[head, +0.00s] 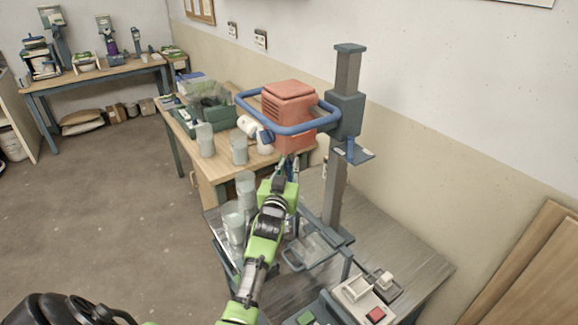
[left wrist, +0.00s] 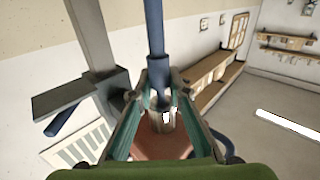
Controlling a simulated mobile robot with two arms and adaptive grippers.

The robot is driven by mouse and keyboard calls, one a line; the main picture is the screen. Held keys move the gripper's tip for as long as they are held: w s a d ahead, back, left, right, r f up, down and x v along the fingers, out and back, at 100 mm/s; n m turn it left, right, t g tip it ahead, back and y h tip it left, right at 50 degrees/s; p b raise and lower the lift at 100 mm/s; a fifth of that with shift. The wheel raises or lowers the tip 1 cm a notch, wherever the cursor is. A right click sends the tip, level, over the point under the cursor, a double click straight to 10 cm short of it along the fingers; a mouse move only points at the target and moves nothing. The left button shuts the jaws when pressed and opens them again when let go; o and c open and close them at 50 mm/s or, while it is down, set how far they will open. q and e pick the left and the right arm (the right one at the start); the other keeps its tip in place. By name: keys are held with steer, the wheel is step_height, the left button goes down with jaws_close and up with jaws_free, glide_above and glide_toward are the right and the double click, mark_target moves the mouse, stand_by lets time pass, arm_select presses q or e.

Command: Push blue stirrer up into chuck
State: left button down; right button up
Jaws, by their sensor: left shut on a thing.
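The blue stirrer (left wrist: 153,40) shows its straight shaft in the left wrist view, where the picture is upside down. My left gripper (left wrist: 158,95) is shut on this shaft, close to the metal chuck (left wrist: 163,119). The chuck is under the red motor housing (left wrist: 150,146). The shaft lines up roughly with the chuck, but the fingers hide whether its end is inside. In the head view my left gripper (head: 284,172) is just below the red motor head (head: 289,110). The stirrer is mostly hidden there. My right gripper is out of view.
A blue guard ring (head: 258,122) surrounds the motor on a grey column (head: 334,195). Pale cups (head: 245,188) stand left of my arm. A control box with a red button (head: 375,314) is at the front right. A wooden table (head: 180,130) with several items stands behind.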

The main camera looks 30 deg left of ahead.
arm_select(q)
steer(key=shift+r+p, duration=0.7)
steer(key=shift+r, duration=0.2)
stand_by(0.4)
steer(key=c, duration=1.8)
jaws_free()
steer(key=shift+c, duration=0.2)
steer(key=shift+s+f, duration=0.15)
steer(key=shift+s+d, duration=0.2)
steer(key=shift+s, duration=0.1)
steer(key=v, duration=1.1)
